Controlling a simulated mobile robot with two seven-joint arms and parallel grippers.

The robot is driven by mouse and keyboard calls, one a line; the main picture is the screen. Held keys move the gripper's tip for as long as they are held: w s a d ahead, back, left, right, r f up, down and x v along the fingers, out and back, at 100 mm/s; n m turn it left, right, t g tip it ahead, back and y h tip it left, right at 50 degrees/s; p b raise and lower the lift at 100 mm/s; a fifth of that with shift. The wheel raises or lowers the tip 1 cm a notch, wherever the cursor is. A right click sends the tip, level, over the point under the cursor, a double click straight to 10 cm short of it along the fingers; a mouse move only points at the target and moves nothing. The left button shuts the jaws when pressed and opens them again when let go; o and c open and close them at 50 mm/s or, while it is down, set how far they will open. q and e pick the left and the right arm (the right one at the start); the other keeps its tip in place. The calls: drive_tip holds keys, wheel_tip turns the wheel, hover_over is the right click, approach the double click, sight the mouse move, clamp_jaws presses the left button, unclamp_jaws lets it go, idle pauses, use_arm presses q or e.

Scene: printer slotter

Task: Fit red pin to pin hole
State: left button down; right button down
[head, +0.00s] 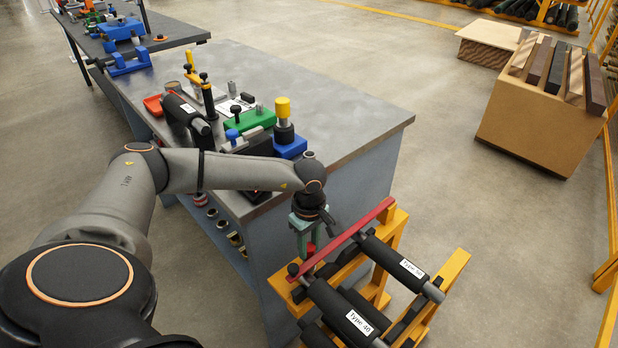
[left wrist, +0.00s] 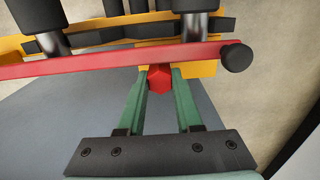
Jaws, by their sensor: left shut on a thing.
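The red pin (head: 311,248) is between the green fingers of my left gripper (head: 306,243). In the left wrist view its red hexagonal head (left wrist: 159,77) shows between the fingertips, and the gripper (left wrist: 160,74) is shut on it. The pin is right beside the long red bar (head: 352,231), near the yellow stand (head: 283,283). The bar also crosses the left wrist view (left wrist: 90,65), just beyond the fingertips, with a black knob (left wrist: 236,56) at one end. The pin hole cannot be made out, and I cannot tell whether the pin's tip is in it. My right gripper is not in view.
Black rollers with white labels, one reading Type 40 (head: 345,308), lie on the yellow stand under the bar. A grey workbench (head: 340,115) with tools and coloured blocks stands behind. A cardboard box (head: 535,125) with bars on it is at the far right. Floor between is clear.

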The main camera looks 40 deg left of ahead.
sight(309, 247)
use_arm(q)
drive_tip(key=shift+f, duration=0.2)
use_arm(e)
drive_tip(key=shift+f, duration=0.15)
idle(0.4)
use_arm(q)
drive_tip(key=c, duration=0.5)
unclamp_jaws()
drive_tip(key=shift+r, duration=0.45)
wheel_tip(309, 247, up, 12)
drive_tip(key=shift+f+p, duration=0.15)
drive_tip(key=shift+p, duration=0.25)
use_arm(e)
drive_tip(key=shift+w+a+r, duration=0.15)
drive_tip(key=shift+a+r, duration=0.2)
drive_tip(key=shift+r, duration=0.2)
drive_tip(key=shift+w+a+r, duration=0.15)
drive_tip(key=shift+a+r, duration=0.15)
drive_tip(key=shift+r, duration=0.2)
use_arm(q)
drive_tip(key=shift+s, duration=0.1)
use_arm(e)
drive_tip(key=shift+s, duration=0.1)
